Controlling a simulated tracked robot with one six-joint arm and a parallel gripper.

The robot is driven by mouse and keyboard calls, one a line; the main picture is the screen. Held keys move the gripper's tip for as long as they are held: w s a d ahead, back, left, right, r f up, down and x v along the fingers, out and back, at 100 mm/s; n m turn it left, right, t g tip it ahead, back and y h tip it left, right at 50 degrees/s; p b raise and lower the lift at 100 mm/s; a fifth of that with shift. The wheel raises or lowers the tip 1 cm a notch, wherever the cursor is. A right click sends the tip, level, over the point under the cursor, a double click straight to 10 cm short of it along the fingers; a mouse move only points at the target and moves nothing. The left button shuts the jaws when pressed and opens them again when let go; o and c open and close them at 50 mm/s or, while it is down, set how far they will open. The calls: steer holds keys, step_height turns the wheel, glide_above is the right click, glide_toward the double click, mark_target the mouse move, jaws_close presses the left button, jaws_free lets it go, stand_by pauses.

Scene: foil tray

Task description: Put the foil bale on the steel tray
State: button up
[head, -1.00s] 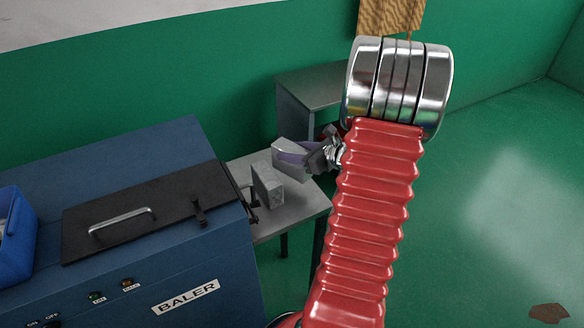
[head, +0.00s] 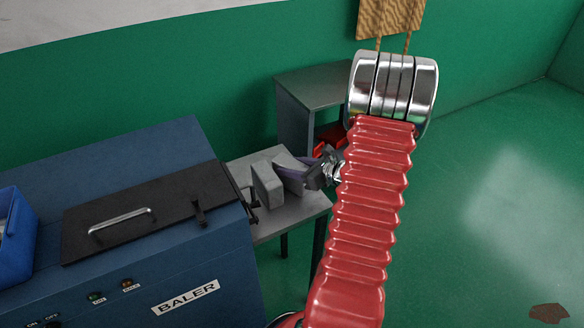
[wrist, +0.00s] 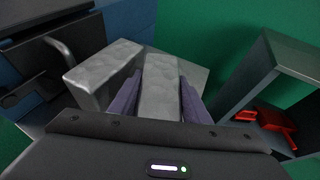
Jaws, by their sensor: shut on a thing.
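The foil bale (head: 290,163) is a grey crinkled block. It is between the purple fingers of my gripper (head: 292,174), which is shut on it. In the wrist view the bale (wrist: 159,82) stands between both fingers (wrist: 159,98). The steel tray (head: 284,220) is the grey flat top beside the baler, and the bale is over it. I cannot tell whether the bale touches it. A second grey block (head: 267,186) stands on the tray just left of the held bale; it also shows in the wrist view (wrist: 101,74), with a narrow gap between them.
The blue baler (head: 130,225) with a black lid and handle stands left of the tray. A grey cabinet (head: 310,88) with red things (head: 328,146) in it stands behind. A blue bin (head: 18,228) is at far left. Green floor is open at right.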

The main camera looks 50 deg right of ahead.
steer(key=shift+f, duration=0.1)
steer(key=o, duration=1.3)
steer(key=shift+s+d+r, duration=0.1)
steer(key=shift+s+r, duration=0.15)
steer(key=shift+s, duration=0.15)
steer(key=v, duration=1.1)
steer(key=shift+s, duration=0.1)
